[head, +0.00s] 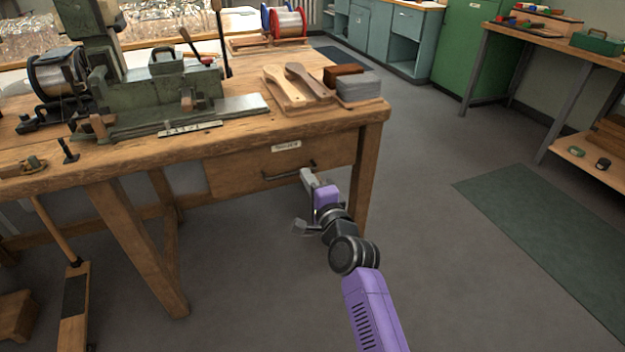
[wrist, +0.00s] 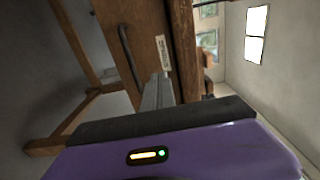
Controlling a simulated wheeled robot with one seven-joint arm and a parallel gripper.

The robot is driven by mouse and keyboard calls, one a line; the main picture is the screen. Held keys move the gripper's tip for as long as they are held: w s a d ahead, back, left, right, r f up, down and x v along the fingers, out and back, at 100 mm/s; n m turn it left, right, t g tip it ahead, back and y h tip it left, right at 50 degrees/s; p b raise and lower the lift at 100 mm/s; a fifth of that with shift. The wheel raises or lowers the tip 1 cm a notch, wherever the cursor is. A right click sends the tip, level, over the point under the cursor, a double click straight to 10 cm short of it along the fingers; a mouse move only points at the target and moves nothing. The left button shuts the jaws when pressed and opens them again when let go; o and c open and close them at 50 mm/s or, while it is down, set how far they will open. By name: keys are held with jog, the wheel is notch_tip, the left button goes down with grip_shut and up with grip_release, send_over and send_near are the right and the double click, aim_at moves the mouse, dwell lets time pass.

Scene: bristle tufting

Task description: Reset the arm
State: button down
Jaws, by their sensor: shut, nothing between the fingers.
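My gripper (head: 306,176) is in front of the workbench (head: 135,152), just below the handle (head: 290,171) of its wooden drawer (head: 235,174). In the wrist view its grey fingers (wrist: 156,92) are together and empty, pointing toward the drawer front. The handle also shows in the wrist view (wrist: 130,58), left of the fingers. I cannot tell whether the fingertips touch the drawer. The drawer looks closed and has a small label (head: 286,146) above the handle. My purple arm reaches up from the bottom of the head view.
On the bench stand a green machine (head: 150,95), wooden paddle-shaped pieces (head: 283,90) and a grey stack (head: 358,87). A bench leg (head: 367,165) is close to the right of my gripper. Open floor (head: 440,240) and a green mat (head: 550,240) lie to the right.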

jog(key=s+d+r+n+t+h, duration=0.1)
jog(key=s+d+r+n+t, duration=0.15)
jog(key=s+r+n, duration=0.2)
jog(key=s+d+f+n+h, duration=0.1)
jog(key=s+d+f+n, duration=0.15)
jog(key=s, duration=0.45)
jog(key=s+d+f+n, duration=0.1)
jog(key=s+d+n, duration=0.15)
jog(key=s, duration=0.45)
jog(key=s+d+f+n+h, duration=0.1)
jog(key=s+d+f, duration=0.15)
jog(key=s, duration=0.45)
jog(key=s+d+n+g+h, duration=0.1)
jog(key=s+d+n+g, duration=0.15)
jog(key=s, duration=1.35)
jog(key=s+d+n+g+h, duration=0.1)
jog(key=s+d+n+g, duration=0.15)
jog(key=s, duration=1.45)
notch_tip(320, 180, up, 22)
jog(key=p, duration=2.2)
jog(key=shift+d+m+p, duration=0.25)
jog(key=shift+m+p, duration=0.1)
jog(key=shift+p, duration=0.05)
